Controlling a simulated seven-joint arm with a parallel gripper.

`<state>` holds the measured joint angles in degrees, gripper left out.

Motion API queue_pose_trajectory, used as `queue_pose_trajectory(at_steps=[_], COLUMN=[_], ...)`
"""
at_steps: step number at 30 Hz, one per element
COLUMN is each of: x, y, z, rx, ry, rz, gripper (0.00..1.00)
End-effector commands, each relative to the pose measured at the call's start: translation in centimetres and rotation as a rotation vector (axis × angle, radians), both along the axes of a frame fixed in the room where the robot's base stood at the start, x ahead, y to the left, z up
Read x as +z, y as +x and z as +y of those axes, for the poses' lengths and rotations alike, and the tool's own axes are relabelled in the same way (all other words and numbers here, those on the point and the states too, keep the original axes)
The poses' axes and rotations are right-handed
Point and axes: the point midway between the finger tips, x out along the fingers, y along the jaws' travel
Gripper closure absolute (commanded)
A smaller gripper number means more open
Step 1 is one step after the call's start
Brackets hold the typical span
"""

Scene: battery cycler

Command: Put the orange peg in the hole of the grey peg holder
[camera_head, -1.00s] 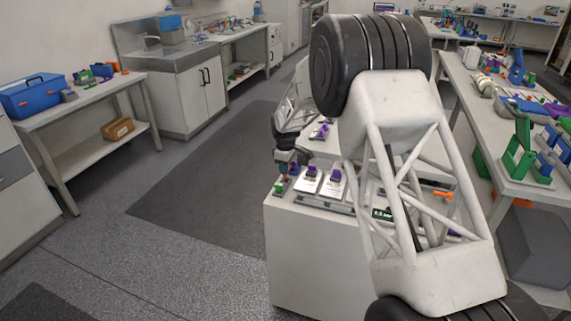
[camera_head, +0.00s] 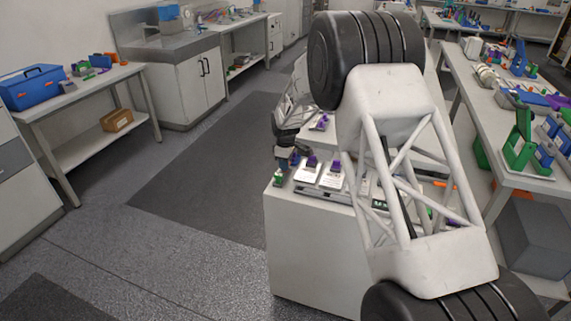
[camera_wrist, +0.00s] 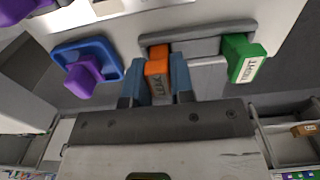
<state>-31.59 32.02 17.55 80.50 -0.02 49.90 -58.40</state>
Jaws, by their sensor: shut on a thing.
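In the wrist view my gripper (camera_wrist: 157,88) is shut on the orange peg (camera_wrist: 157,67), a block with dark lettering on its side held between two blue-grey fingers. The grey peg holder (camera_wrist: 205,45) is just beyond the fingers, with its rim close to the far end of the peg. Whether the peg is in the hole or only beside it I cannot tell. A green lettered peg (camera_wrist: 245,60) is at the holder's right end. In the head view my gripper (camera_head: 287,155) is small at the white bench's left edge, and the orange peg cannot be made out.
A blue holder (camera_wrist: 118,63) with a purple peg (camera_wrist: 85,75) is left of my gripper. In the head view, white plates with purple parts (camera_head: 310,172) stand close right of my gripper on the white bench (camera_head: 310,245). Open floor (camera_head: 190,190) lies to the left.

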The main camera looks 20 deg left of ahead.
Motion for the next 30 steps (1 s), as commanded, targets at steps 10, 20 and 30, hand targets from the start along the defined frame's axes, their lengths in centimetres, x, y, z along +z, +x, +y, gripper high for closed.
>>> queue_pose_trajectory(at_steps=[10,20,30], x=[-0.24,-0.42,-0.4], y=[0.0,0.0,0.0], z=[0.0,0.0,0.0], rx=[0.0,0.0,0.0], ry=[0.0,0.0,0.0], rz=[0.0,0.0,0.0], gripper=[1.0,0.58,0.48])
